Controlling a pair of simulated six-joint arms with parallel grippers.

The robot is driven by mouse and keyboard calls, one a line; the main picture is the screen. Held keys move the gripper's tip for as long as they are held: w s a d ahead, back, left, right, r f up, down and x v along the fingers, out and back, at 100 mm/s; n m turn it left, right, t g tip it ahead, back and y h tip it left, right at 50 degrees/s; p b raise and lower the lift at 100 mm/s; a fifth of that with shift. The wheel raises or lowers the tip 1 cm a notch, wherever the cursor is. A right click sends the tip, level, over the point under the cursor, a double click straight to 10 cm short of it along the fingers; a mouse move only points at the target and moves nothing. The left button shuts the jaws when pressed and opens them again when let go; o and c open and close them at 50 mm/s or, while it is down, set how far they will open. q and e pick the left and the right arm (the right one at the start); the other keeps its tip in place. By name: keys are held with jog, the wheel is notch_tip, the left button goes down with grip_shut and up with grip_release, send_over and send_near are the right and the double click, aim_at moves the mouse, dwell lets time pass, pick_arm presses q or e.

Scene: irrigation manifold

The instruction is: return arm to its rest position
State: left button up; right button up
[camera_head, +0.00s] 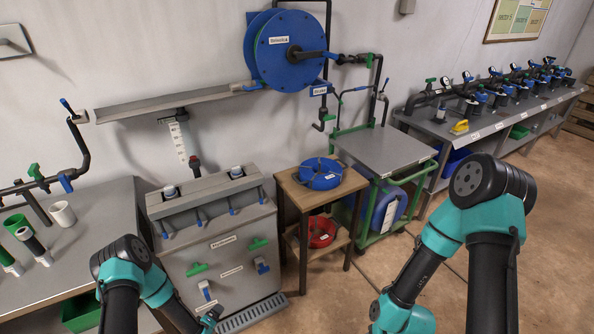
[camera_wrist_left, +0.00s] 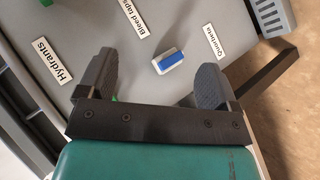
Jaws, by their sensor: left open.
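My left arm comes in at the bottom left of the head view, and its gripper (camera_head: 211,318) is low in front of the grey cabinet (camera_head: 222,258). In the left wrist view the two dark fingers of this gripper (camera_wrist_left: 156,75) stand wide apart, with nothing held between them. Past the fingertips is the cabinet's labelled front, with a blue and white handle (camera_wrist_left: 168,61) apart from the fingers. My right arm shows bent at the right of the head view; its gripper is out of the picture.
A workbench (camera_head: 95,235) with pipe fittings stands at the left. A small wooden table (camera_head: 297,190) with a blue coil (camera_head: 320,173) and a green-framed cart (camera_head: 385,150) stand right of the cabinet. A long bench (camera_head: 430,127) with valves runs along the wall. Floor is open between the arms.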

pick_arm(q)
jog(key=s+d+r+m+g, duration=0.4)
jog(key=s+r, duration=0.3)
jog(key=r, duration=0.2)
jog(key=s+d+r+m+g+h, duration=0.1)
jog(key=s+d+r+m+g, duration=0.4)
jog(key=s+r, duration=0.3)
jog(key=shift+s+d+r+m+g+h, duration=0.15)
jog(key=shift+s+r+m+g+h, duration=0.15)
jog(key=shift+r+g, duration=0.4)
